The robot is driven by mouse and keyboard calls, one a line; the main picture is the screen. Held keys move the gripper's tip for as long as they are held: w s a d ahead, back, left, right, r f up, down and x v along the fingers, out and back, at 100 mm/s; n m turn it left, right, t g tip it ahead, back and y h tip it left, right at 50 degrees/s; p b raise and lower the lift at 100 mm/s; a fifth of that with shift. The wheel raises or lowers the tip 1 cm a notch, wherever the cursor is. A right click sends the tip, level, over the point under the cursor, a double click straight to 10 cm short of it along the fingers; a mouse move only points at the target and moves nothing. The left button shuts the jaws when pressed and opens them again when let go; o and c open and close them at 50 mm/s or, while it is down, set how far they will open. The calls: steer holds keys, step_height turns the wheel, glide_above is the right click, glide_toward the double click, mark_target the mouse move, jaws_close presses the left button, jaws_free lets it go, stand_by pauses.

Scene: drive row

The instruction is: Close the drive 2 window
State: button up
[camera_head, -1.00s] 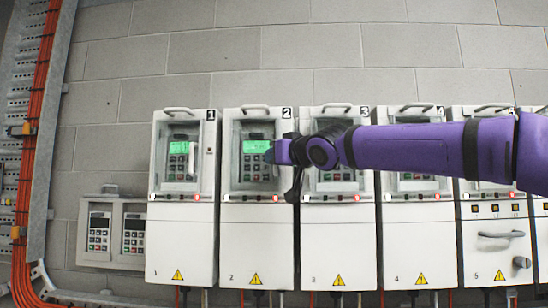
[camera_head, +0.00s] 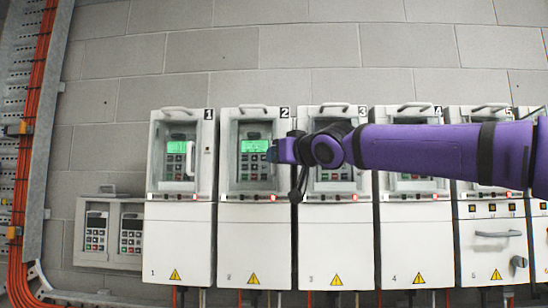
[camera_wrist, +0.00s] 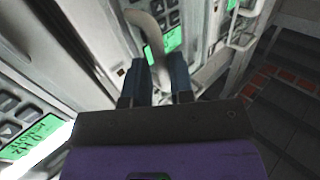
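Drive 2 (camera_head: 253,240) is the white cabinet marked 2, second from the left in the head view. Its window area (camera_head: 236,134) shows a lit green display and a keypad. My gripper (camera_head: 272,151) is in front of the right side of this window and hides part of it. In the wrist view, a curved grey handle (camera_wrist: 158,45) runs down between my two dark fingers (camera_wrist: 157,82). The fingers are close together, one on each side of the handle, and appear shut on it. The exact contact and the window's hinge side are hidden.
Drive 1 (camera_head: 178,245) stands to the left, its grey handle (camera_head: 190,158) sticking out. Drives 3 (camera_head: 335,245), 4 and 5 stand close on the right, behind my purple arm. Two small keypads (camera_head: 113,232) and orange cables (camera_head: 35,100) are at the left.

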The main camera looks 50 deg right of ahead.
steer(key=v, duration=0.9)
stand_by(0.3)
steer(key=a+f+n+g+y, duration=0.1)
steer(key=a+f+g+y, duration=0.1)
steer(key=a+f+g, duration=0.4)
steer(key=a+f+n+g+y, duration=0.2)
steer(key=a+f+g, duration=0.4)
steer(key=a+f, duration=1)
step_height(320, 180, down, 8)
steer(key=shift+a+f+y, duration=0.1)
steer(key=shift+a+y, duration=0.15)
steer(key=shift+y, duration=0.05)
